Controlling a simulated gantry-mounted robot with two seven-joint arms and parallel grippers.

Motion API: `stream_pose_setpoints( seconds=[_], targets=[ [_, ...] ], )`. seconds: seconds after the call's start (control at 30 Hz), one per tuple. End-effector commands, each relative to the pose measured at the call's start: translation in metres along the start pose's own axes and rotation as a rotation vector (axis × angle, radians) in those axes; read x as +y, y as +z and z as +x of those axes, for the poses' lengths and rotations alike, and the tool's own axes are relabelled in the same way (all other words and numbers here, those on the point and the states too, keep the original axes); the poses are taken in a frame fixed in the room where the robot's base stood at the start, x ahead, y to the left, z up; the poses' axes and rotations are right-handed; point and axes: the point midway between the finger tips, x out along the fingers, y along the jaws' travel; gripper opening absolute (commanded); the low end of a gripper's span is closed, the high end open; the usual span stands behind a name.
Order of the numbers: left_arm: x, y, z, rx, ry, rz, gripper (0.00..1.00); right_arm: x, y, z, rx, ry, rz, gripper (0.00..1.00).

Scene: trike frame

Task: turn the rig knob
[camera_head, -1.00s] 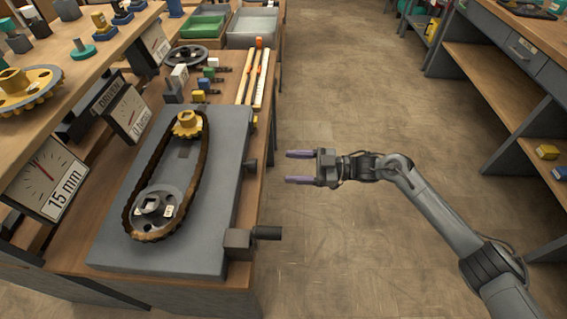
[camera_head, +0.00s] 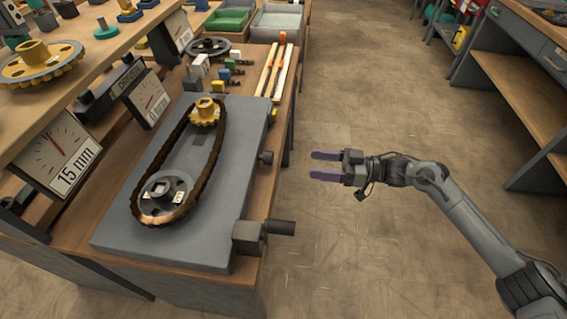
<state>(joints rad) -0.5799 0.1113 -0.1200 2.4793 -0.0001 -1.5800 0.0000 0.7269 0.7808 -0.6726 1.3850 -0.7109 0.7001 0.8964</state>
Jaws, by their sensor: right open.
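The rig is a grey plate (camera_head: 205,245) on the wooden bench, with a brown chain (camera_head: 207,165) looped around a yellow sprocket (camera_head: 205,112) at the far end and a grey hub (camera_head: 166,192) at the near end. A dark cylindrical knob (camera_head: 281,227) sticks out to the right from a grey block (camera_head: 248,238) at the plate's near right corner. My right gripper (camera_head: 325,165) is open and empty over the floor, right of the bench and apart from both knobs. My left gripper is not in view.
Gauges stand left of the plate, one reading 15 mm (camera_head: 62,150) and one farther back (camera_head: 148,98). A shelf with a large yellow gear (camera_head: 40,62) overhangs the left side. Wooden strips (camera_head: 275,72) lie behind the plate. Open floor lies right of the bench.

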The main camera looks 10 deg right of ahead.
Motion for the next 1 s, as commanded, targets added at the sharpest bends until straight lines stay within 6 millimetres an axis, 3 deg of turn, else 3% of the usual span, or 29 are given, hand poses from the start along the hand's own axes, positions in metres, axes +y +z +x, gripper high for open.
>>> stream_pose_setpoints(
  seconds=[0.6,1.0],
  targets=[
    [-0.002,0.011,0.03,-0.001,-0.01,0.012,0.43,-0.001,0.002,0.088,0.001,-0.003,0.003,0.65],
    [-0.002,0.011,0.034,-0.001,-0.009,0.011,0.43,-0.001,0.0,0.103,0.0,0.0,0.004,0.65]
  ],
)
